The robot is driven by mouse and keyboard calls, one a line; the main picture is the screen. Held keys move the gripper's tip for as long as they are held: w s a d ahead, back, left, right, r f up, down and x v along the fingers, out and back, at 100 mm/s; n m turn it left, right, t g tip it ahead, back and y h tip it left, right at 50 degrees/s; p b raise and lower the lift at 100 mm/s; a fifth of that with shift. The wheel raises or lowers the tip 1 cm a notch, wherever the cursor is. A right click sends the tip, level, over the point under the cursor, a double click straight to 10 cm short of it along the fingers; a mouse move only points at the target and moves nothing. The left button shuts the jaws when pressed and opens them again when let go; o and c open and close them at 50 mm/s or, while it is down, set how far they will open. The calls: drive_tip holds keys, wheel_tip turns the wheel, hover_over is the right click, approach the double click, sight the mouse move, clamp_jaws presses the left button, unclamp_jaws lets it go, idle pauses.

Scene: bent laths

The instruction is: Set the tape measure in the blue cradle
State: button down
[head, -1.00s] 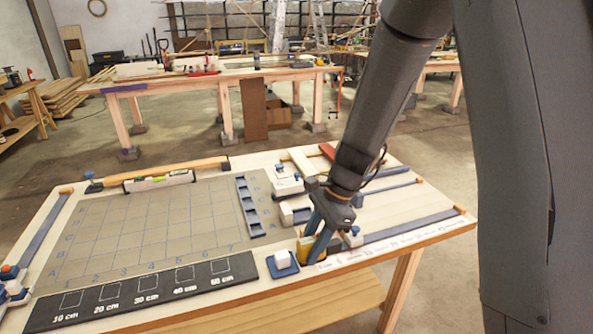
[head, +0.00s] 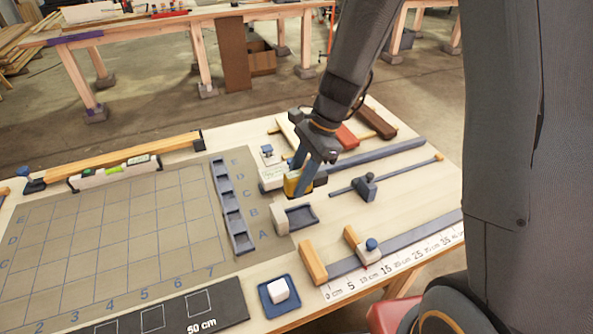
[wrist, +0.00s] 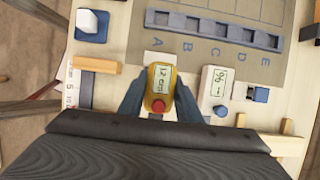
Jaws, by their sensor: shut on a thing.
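The yellow tape measure (head: 291,185) is held between the two fingers of my gripper (head: 303,185). In the wrist view the tape measure (wrist: 159,85) shows its face with a small display, and a finger of my gripper (wrist: 158,100) lies on each side. A shallow blue-grey tray with a white block at its left end, which looks like the blue cradle (head: 301,217), lies just in front of and below the tape measure in the head view. The tape measure looks raised above the table, apart from the cradle. In the wrist view the cradle is mostly hidden beneath it.
A white device with a display (wrist: 213,88) stands close beside my gripper. A long blue compartment rack (head: 232,208) lies left of the cradle. A blue square tray (head: 266,301) holds a white cube. A blue-grey rail with wooden blocks (head: 345,262) is at the front right.

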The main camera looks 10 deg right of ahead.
drive_tip(key=shift+d+f+b, duration=0.1)
drive_tip(key=shift+f+b, duration=4.7)
drive_tip(key=shift+f, duration=0.45)
drive_tip(key=c, duration=1.2)
unclamp_jaws()
drive_tip(key=shift+s, duration=0.1)
drive_tip(key=shift+r, duration=0.1)
drive_tip(key=shift+r+p, duration=3.95)
